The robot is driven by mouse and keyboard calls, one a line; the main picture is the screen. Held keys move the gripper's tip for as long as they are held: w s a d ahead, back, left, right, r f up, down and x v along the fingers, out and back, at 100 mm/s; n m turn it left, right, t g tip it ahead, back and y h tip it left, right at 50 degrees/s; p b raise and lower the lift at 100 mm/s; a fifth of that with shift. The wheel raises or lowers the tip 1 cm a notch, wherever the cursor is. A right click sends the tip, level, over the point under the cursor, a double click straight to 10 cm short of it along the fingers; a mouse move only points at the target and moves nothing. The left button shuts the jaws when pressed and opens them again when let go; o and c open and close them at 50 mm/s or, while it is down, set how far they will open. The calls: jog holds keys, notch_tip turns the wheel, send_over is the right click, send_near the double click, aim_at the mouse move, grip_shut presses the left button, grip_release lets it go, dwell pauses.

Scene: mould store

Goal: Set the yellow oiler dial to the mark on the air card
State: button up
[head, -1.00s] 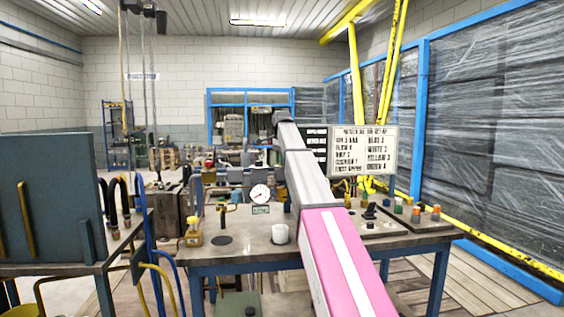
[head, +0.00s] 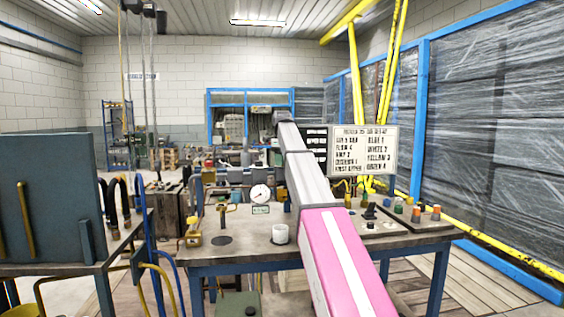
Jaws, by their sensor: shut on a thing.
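A white card board (head: 362,150) with printed lines stands behind the bench, right of my arm. Its print is small and blurred; the yellow line seems to end in a 3. Small coloured knobs or caps stand on the bench's right part, among them a green one (head: 398,207) and an orange one (head: 416,214). I cannot make out which is the yellow oiler dial, or its setting. My pink and grey arm reaches forward over the bench. My gripper is not visible; the arm covers the area beyond it.
A grey-blue panel (head: 48,198) with hoses stands at the left. A wrapped, blue-framed wall (head: 490,140) closes the right side.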

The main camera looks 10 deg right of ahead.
jog(key=m, duration=0.5)
dwell(0.5)
jog(key=o, duration=0.9)
